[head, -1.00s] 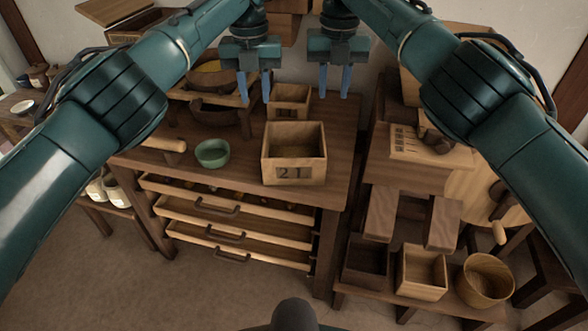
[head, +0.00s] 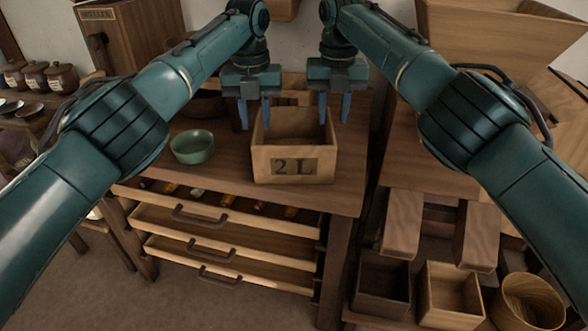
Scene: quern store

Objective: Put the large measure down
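The large measure (head: 293,166), a square open wooden box marked "2 L", stands upright on the wooden counter (head: 233,169) and looks empty. My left gripper (head: 254,114) is open, its fingers apart at the box's left wall, one seeming to be on each side. My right gripper (head: 334,108) is open in the same way at the right wall. I cannot tell whether any finger touches the wood. Neither gripper is shut on the box.
A green bowl (head: 192,147) sits left of the box. A smaller wooden box shows partly behind it. Drawers (head: 212,228) stand partly open below. Wooden boxes (head: 450,292) and a round tub (head: 528,304) stand lower right.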

